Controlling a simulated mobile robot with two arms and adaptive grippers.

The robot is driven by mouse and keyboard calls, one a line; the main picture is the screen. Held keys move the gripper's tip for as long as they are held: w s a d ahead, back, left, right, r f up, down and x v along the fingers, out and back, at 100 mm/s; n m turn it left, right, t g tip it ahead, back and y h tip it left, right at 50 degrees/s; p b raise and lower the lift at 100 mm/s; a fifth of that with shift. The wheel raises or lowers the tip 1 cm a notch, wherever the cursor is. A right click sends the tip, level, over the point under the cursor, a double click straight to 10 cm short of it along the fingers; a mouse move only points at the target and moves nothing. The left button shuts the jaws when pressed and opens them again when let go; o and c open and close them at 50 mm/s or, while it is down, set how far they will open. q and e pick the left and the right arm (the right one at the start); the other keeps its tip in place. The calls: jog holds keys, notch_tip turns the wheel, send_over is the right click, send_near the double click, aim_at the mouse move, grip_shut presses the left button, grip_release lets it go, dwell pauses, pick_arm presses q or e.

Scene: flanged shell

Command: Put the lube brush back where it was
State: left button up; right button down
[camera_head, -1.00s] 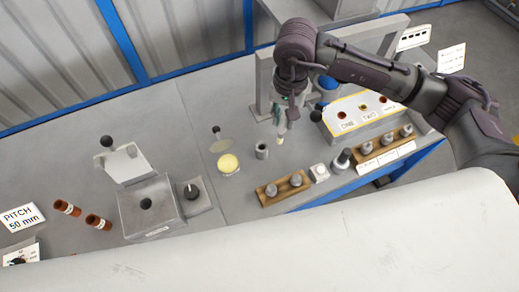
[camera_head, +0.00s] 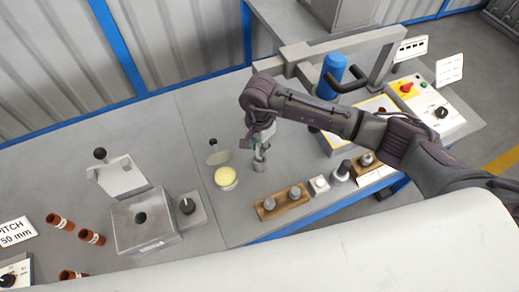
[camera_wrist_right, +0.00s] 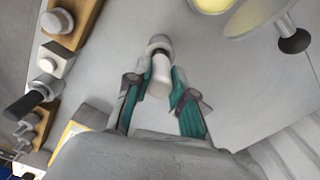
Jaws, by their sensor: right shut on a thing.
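My right gripper (camera_head: 262,143) stands over the small grey cup (camera_head: 259,164) on the table. In the right wrist view my right gripper (camera_wrist_right: 161,90) is shut on the lube brush (camera_wrist_right: 160,76), a pale cylinder between its teal fingers. The far end of the brush lines up with the round rim of the cup (camera_wrist_right: 158,42). How deep the brush sits in the cup is hidden. In the head view the brush is mostly hidden by the gripper. My left gripper is not in view.
An open tin of yellow lube (camera_head: 226,180) and its knobbed lid (camera_head: 217,157) stand close left of the cup. A wooden block with pegs (camera_head: 283,203) is in front. A blue cylinder (camera_head: 331,75) stands behind right.

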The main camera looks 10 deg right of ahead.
jog(key=shift+f, duration=0.35)
jog(key=shift+f, duration=0.15)
jog(key=c, duration=1)
grip_release()
